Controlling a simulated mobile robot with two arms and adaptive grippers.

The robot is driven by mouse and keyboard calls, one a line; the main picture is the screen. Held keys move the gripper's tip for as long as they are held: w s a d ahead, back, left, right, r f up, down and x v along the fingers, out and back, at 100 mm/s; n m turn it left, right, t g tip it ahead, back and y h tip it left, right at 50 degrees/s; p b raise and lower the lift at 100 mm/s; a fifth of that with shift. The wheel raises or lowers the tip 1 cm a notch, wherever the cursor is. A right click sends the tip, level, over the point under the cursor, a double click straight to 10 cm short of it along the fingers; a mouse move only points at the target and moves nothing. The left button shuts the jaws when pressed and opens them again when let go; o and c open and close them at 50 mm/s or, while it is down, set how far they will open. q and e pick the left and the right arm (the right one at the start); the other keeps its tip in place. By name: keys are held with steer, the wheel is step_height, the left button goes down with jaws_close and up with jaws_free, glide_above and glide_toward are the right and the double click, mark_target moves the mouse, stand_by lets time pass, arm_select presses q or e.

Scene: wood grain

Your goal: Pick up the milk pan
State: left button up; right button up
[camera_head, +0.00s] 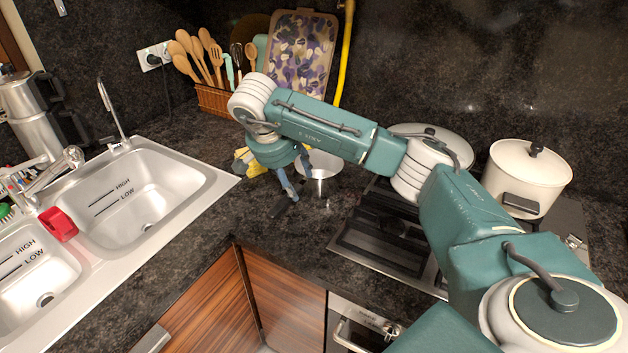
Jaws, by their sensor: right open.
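The milk pan appears to be the small shiny metal pan (320,184) on the dark countertop, just left of the hob. I cannot tell whether a finger touches the pan. My left gripper is not in view.
A cream lidded pot (525,180) and another lidded pan (440,136) stand at the hob (385,240). A yellow item (246,162) lies behind the gripper. A utensil basket (212,101) and patterned board (302,55) stand at the back. The sink (145,195) is left.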

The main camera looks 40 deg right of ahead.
mark_target(298, 189)
steer(key=shift+w+d+f, duration=0.1)
steer(key=shift+d+f, duration=0.05)
steer(key=shift+f, duration=0.3)
steer(key=shift+w+d+f, duration=0.1)
steer(key=shift+w+f, duration=0.05)
steer(key=shift+f, duration=0.1)
steer(key=p+x, duration=0.2)
steer(key=x, duration=0.2)
steer(key=shift+d+f, duration=0.1)
steer(key=shift+f, duration=0.1)
steer(key=shift+d+f, duration=0.1)
steer(key=shift+f, duration=0.15)
steer(key=shift+w+f, duration=0.1)
steer(key=shift+c, duration=1)
steer(key=c, duration=0.9)
jaws_close()
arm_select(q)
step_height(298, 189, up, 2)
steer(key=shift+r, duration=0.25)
